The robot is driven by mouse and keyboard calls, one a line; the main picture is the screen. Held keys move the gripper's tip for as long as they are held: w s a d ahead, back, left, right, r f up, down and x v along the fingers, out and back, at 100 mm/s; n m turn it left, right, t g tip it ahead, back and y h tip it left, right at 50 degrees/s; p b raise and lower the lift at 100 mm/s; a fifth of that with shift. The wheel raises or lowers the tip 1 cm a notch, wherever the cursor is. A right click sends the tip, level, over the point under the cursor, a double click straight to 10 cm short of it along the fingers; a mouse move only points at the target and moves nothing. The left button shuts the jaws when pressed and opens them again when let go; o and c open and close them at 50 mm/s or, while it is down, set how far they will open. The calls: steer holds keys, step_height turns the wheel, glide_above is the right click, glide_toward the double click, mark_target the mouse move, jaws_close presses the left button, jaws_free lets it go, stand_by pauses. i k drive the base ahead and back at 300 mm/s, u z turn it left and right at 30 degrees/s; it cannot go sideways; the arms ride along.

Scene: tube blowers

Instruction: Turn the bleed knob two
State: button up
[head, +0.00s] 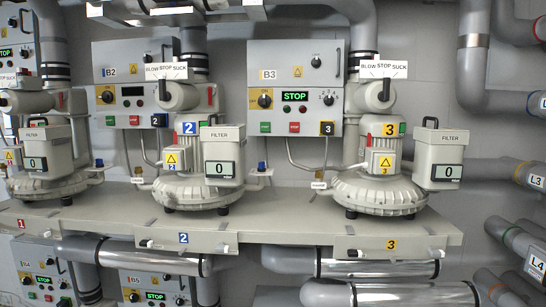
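Blower two (187,185), a grey ribbed machine with a blue 2 tag, stands mid-left on the shelf. A small blue knob (262,166) sits upright on a pipe fitting right of its filter box (222,150). A similar blue knob (98,163) is right of blower one's filter box. Small white tags hang by the pipes, one (138,181) left of blower two and one (319,184) left of blower three; their text is too small to read. I cannot tell for certain which part is bleed knob two. The filter display of blower two reads 0. My gripper is not in view.
Blower three (380,185) stands to the right and blower one (40,165) at the left. Control box B3 (296,88) shows a green STOP. The shelf's front edge (290,240) runs across, with large pipes below it and at the right.

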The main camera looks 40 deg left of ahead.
mark_target(261, 168)
steer(key=z, duration=0.05)
steer(key=i, duration=2.3)
steer(key=z, duration=1.2)
steer(key=k, duration=0.15)
steer(key=u, duration=3.2)
steer(key=k, duration=0.2)
steer(key=u, duration=1.7)
